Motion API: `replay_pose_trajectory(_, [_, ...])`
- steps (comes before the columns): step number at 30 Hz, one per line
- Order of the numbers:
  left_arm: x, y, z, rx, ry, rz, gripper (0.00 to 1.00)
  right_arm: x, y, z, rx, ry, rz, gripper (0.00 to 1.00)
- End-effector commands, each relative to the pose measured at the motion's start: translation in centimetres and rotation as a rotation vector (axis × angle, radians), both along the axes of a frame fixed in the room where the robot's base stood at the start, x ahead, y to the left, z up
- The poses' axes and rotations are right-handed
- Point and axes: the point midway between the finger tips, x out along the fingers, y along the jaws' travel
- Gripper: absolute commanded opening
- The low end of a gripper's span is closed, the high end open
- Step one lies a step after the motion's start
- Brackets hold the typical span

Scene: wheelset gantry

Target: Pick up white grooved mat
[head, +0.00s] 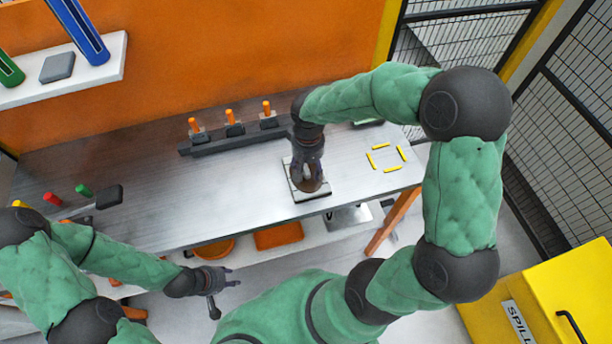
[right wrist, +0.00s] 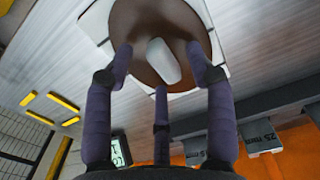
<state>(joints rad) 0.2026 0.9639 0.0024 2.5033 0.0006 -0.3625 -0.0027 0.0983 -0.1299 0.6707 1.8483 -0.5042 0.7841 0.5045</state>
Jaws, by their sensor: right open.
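A white mat (head: 296,181) lies on the grey bench and shows partly under a brown round object. Its edge also shows in the right wrist view (right wrist: 98,22); grooves are not clear. The brown round object (right wrist: 150,60) sits over the mat, with a small white oblong piece (right wrist: 165,62) on it. My right gripper (head: 309,172) is open just above them, pointing down; in the right wrist view its fingers (right wrist: 160,75) spread around the brown object's near side. I cannot tell whether they touch it. My left gripper (head: 226,285) is open and empty in front of the bench.
A dark rack (head: 232,138) with several orange-handled pieces stands behind the mat. Yellow strips (head: 386,158) mark a square to the right, empty inside, with a small display (head: 368,122) behind it. Coloured pegs (head: 83,190) stand at left. A yellow spill bin (head: 560,290) is at lower right.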

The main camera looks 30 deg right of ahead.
Motion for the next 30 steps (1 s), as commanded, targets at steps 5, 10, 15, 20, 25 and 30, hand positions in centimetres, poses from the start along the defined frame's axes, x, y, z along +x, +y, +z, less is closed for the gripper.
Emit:
replay_pose_trajectory(5, [0.0, 0.0, 0.0, 0.000, 0.000, 0.000, 0.40, 0.1, 0.0, -0.1, 0.001, -0.002, 0.000, 0.56])
replay_pose_trajectory(10, [0.0, 0.0, 0.0, 0.000, 0.000, 0.000, 0.40, 0.0, 0.0, -0.1, 0.000, -0.001, 0.000, 0.22])
replay_pose_trajectory(15, [0.0, 0.0, 0.0, 0.000, 0.000, 0.000, 0.40, 0.0, 0.0, -0.1, 0.000, -0.001, 0.000, 0.00])
replay_pose_trajectory(20, [0.0, 0.0, 0.0, 0.000, 0.000, 0.000, 0.40, 0.0, 0.0, -0.1, 0.000, -0.001, 0.000, 0.00])
replay_pose_trajectory(25, [0.0, 0.0, 0.1, 0.000, 0.000, 0.000, 0.40, 0.1, 0.0, 0.2, 0.000, -0.002, 0.000, 0.00])
replay_pose_trajectory(30, [0.0, 0.0, 0.5, 0.000, 0.000, 0.000, 0.40, 0.1, 0.0, 1.5, -0.001, -0.003, 0.000, 0.00])
